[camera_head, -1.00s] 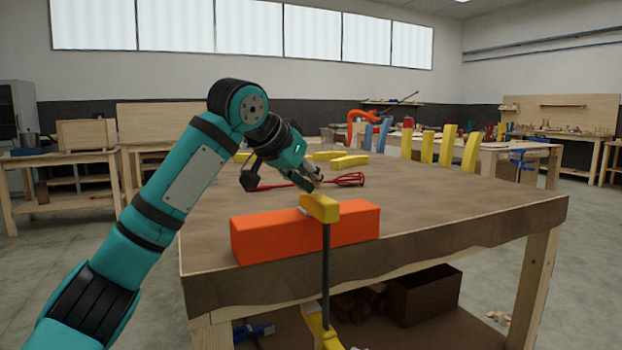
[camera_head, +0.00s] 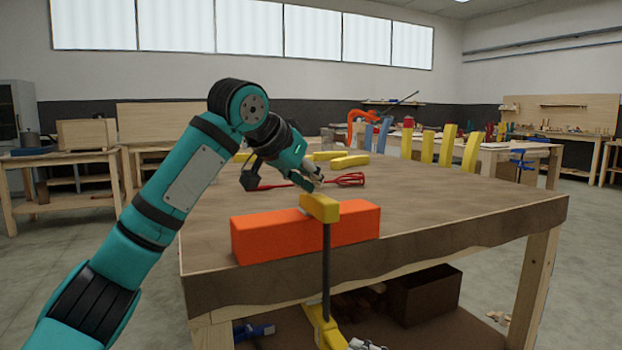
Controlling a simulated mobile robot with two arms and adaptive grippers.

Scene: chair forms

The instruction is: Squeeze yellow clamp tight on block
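The yellow clamp stands at the table's front edge, its upper jaw (camera_head: 320,208) on top of the orange block (camera_head: 262,236). Its dark bar (camera_head: 326,262) runs down in front of the table edge. The yellow lower jaw (camera_head: 325,329) is below the tabletop, cut by the picture's bottom. My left gripper (camera_head: 315,187) is just above and behind the upper jaw; contact and finger opening cannot be told. A small grey part (camera_head: 366,345), seemingly my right gripper's tip, shows beside the lower jaw at the bottom edge, mostly out of view.
The wooden table (camera_head: 450,205) holds a red tool (camera_head: 345,180), a lying yellow piece (camera_head: 350,161) and several upright yellow pieces (camera_head: 428,146) at the far edge. A brown box (camera_head: 425,296) sits underneath. The table's right part is clear.

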